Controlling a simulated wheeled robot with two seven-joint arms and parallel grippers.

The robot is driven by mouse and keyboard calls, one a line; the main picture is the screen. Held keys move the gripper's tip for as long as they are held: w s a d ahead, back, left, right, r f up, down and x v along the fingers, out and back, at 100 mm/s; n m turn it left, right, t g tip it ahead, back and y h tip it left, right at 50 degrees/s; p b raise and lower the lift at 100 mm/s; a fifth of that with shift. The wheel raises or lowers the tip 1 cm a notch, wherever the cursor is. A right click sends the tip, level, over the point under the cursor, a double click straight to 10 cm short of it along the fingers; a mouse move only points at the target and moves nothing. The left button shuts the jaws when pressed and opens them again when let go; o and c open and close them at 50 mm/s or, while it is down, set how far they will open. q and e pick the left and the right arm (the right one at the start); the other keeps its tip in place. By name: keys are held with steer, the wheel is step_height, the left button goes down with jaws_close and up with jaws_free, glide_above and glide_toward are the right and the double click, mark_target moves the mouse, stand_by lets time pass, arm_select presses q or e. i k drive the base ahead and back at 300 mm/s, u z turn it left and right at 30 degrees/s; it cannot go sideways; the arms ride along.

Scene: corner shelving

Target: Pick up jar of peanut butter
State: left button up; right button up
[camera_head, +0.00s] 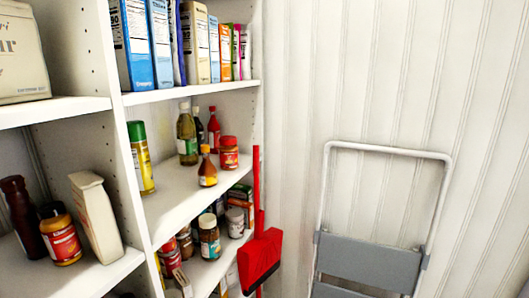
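A squat jar with a red lid and red label (229,155) stands upright on the middle shelf of the corner shelving, near its right end, and looks like peanut butter. Another jar with a dark lid, red label and orange-brown contents (63,238) stands on the left shelf. The labels are too small to read, so I cannot tell for certain which is the peanut butter. Neither of my grippers is in view.
A small orange-capped bottle (207,168) stands just left of the red-lidded jar, with several bottles behind. A green-capped container (140,158) stands farther left. A red dustpan or broom head (260,262) and a folded step stool (370,262) are at the right.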

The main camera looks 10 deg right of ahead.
mark_target(228, 154)
steer(key=z, duration=1)
steer(key=i, duration=0.65)
steer(key=u, duration=1.95)
